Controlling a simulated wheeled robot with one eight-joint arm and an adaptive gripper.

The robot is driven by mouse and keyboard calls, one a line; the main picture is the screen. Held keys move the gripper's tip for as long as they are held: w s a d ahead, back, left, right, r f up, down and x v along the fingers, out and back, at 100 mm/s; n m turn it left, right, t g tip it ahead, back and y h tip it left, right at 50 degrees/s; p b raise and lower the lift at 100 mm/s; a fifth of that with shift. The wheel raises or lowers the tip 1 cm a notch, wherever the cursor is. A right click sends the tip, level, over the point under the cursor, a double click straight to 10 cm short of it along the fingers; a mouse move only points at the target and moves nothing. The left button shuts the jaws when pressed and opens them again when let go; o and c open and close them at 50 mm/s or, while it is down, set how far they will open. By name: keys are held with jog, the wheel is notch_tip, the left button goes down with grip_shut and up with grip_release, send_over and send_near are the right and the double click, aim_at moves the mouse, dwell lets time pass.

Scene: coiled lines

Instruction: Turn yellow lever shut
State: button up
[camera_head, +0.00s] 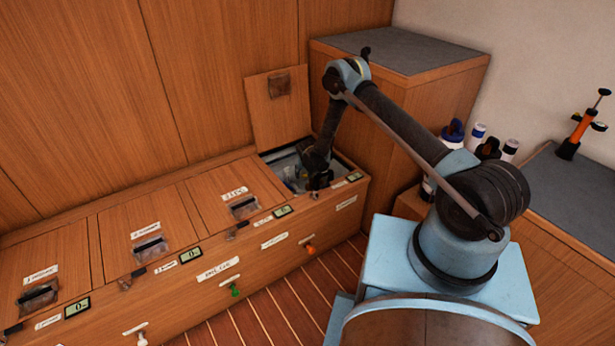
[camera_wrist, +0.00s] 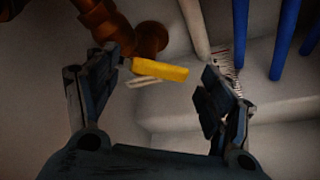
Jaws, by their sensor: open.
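The yellow lever (camera_wrist: 160,69) is in the wrist view, between and just beyond my fingertips. It lies nearly level across the picture, tilted slightly down to the right, and joins a brown valve fitting (camera_wrist: 150,38) at its left end. My gripper (camera_wrist: 160,85) is open, one finger on each side, with the left fingertip close to the lever's left end. I cannot tell whether that finger touches it. In the head view my gripper (camera_head: 318,176) reaches down into the open locker at the right end of the bench. The lever is hidden there.
The locker's raised wooden lid (camera_head: 272,118) stands open behind my arm. Blue pipes (camera_wrist: 288,40) and a pale pipe (camera_wrist: 196,28) run close right of the lever. A wooden cabinet (camera_head: 415,95) stands right of the opening. The other bench lids (camera_head: 150,240) are closed.

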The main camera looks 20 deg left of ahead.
jog(key=v, duration=1.1)
jog(key=shift+s+r, duration=0.2)
jog(key=shift+r, duration=0.15)
jog(key=shift+d, duration=0.1)
